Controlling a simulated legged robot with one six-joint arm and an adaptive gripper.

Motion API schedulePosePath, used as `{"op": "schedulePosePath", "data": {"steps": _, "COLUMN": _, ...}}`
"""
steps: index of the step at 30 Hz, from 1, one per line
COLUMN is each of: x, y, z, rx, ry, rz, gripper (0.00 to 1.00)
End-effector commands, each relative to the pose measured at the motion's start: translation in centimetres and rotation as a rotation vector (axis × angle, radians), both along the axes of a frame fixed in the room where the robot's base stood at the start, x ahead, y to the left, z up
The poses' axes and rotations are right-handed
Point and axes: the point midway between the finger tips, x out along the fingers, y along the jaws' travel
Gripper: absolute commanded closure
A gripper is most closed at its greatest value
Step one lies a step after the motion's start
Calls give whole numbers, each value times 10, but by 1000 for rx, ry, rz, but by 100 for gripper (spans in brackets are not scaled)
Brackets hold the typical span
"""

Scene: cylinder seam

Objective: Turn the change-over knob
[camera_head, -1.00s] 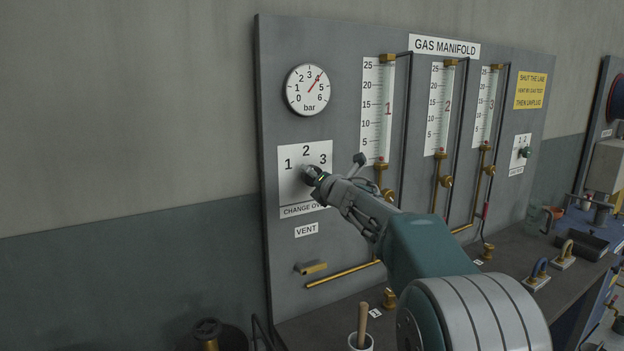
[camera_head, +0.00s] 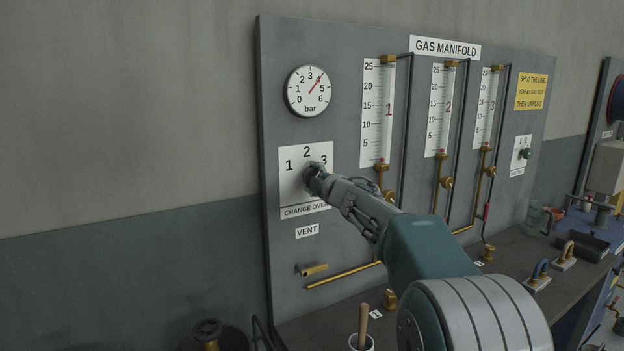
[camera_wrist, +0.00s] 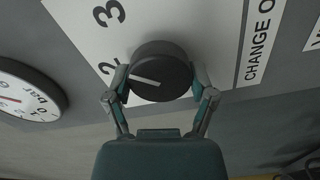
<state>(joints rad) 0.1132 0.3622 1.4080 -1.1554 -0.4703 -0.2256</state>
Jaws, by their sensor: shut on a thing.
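The change-over knob (camera_wrist: 165,62) is a round dark knob with a white pointer line on its face. In the wrist view the line points toward the printed 2. The knob sits on the white CHANGE OVER plate (camera_head: 293,158), marked 1, 2 and 3. My gripper (camera_wrist: 162,84) is shut on the knob, one finger on each side. In the head view my gripper (camera_head: 319,182) reaches the plate from the right and hides most of the knob. The 1 is out of sight in the wrist view.
A bar gauge (camera_head: 308,91) is above the plate. The brass vent lever (camera_head: 312,269) is below. Glass flow tubes (camera_head: 377,112) with brass valves stand to the right, near my arm. A cup with a wooden handle (camera_head: 362,325) stands on the bench below.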

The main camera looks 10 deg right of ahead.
Motion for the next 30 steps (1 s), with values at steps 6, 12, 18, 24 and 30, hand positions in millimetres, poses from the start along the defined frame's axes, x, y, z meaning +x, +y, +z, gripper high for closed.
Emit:
{"op": "schedulePosePath", "data": {"steps": 6, "x": 1, "y": -1, "z": -6, "rx": 162, "ry": 63, "rz": -2, "gripper": 75}}
{"op": "schedulePosePath", "data": {"steps": 12, "x": 1, "y": -1, "z": -6, "rx": 271, "ry": 100, "rz": -3, "gripper": 75}}
{"op": "schedulePosePath", "data": {"steps": 18, "x": 1, "y": -1, "z": -7, "rx": 335, "ry": 123, "rz": -3, "gripper": 75}}
{"op": "schedulePosePath", "data": {"steps": 24, "x": 2, "y": -1, "z": -8, "rx": 359, "ry": 132, "rz": -4, "gripper": 75}}
{"op": "schedulePosePath", "data": {"steps": 30, "x": 2, "y": -1, "z": -8, "rx": 363, "ry": 133, "rz": -4, "gripper": 75}}
